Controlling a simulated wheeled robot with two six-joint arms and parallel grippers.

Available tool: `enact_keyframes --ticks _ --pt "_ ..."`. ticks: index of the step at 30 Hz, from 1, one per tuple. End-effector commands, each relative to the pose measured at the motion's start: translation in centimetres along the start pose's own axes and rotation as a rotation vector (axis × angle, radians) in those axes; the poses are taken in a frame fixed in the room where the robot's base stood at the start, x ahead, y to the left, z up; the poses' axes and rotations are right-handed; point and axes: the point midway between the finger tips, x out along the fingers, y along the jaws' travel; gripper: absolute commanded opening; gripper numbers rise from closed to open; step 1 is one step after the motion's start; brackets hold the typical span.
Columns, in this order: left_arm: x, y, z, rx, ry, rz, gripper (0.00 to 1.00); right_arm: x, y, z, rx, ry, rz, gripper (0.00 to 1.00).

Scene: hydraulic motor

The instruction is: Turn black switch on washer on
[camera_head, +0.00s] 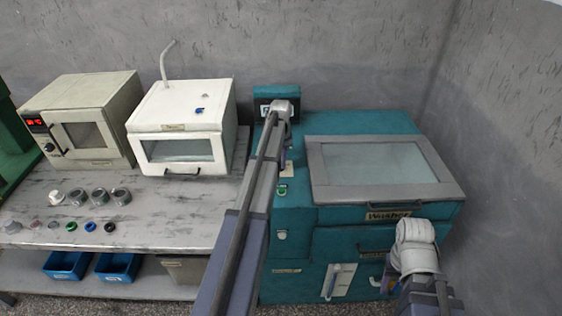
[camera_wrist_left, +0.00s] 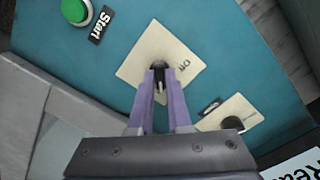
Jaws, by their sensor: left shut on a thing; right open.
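The teal washer (camera_head: 365,123) stands at the right in the head view, with its grey-framed glass lid down. In the left wrist view, the black switch (camera_wrist_left: 158,67) sits on a cream square plate (camera_wrist_left: 142,62) with a short printed label beside it. My left gripper (camera_wrist_left: 160,77) is over this plate, its purple fingers shut on the black switch and partly hiding it. In the head view my left gripper (camera_head: 284,154) is partly hidden by its own arm. My right gripper (camera_head: 389,284) is open, low at the washer's front, mostly hidden by its wrist.
A green Start button (camera_wrist_left: 75,10) and a second cream plate (camera_wrist_left: 232,115) with a dark knob flank the switch plate. A white oven-like box (camera_head: 185,115) and a beige one (camera_head: 95,115) stand on the worn table (camera_head: 160,215) with several small parts. Walls close in behind and right.

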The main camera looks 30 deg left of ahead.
Motion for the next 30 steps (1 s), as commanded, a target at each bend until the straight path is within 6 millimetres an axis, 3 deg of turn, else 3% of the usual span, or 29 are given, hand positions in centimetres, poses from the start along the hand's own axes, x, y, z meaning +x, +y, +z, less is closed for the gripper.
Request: enact_keyframes --ticks 8,9,17,30 --pt "0.0 0.0 0.0 0.002 0.0 0.0 0.0 0.0 0.0 0.0 0.0 0.0 0.0 0.5" --pt "0.0 0.0 0.0 0.002 0.0 0.0 0.17 0.0 0.0 0.0 0.0 0.0 0.0 0.5" --pt "0.0 0.0 0.0 0.001 0.0 0.0 0.46 0.0 0.0 0.0 0.0 0.0 0.0 0.5" --pt "-0.76 0.0 0.0 0.0 0.0 0.0 0.46 -0.76 0.07 0.04 0.0 0.0 0.0 0.5"
